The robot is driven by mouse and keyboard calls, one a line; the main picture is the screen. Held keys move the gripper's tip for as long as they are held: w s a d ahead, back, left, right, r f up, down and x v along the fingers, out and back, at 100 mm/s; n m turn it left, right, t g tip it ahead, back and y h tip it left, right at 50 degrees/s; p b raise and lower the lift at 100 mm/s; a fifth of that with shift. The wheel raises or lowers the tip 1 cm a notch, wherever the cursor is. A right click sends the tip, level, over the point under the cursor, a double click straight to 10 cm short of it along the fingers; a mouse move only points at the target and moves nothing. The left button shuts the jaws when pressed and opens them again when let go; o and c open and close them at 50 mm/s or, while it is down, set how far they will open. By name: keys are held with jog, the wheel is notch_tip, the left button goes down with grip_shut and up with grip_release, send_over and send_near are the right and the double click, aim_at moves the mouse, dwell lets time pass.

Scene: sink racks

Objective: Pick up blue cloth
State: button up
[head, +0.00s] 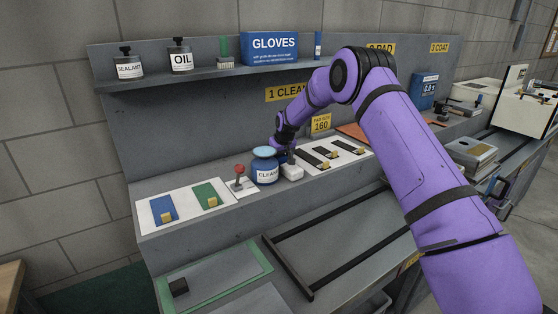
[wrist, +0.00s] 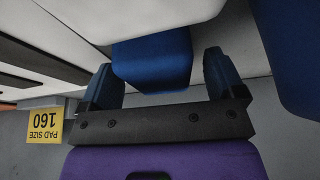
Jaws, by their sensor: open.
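The blue cloth (head: 161,205) lies flat on a white board at the left of the bench, with a yellow block on its lower part. My gripper (head: 284,158) is well to its right, low over the bench beside the blue cleaner bottle. In the wrist view my gripper (wrist: 160,70) is open, with its fingers on either side of a blue block (wrist: 152,65) joined to a white body. I cannot tell whether the fingers touch that block. The blue cloth does not show in the wrist view.
A green cloth (head: 205,193) lies right of the blue one. A red-knobbed lever (head: 239,171) and the cleaner bottle (head: 266,174) stand between the cloths and my gripper. A white block (head: 291,173) sits below my gripper. Dark strips lie on a white board (head: 364,152) to the right.

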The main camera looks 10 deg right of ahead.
jog(key=c, duration=1)
jog(key=shift+r, duration=0.1)
notch_tip(320, 180, up, 10)
jog(key=shift+f, duration=0.1)
jog(key=shift+o, duration=0.4)
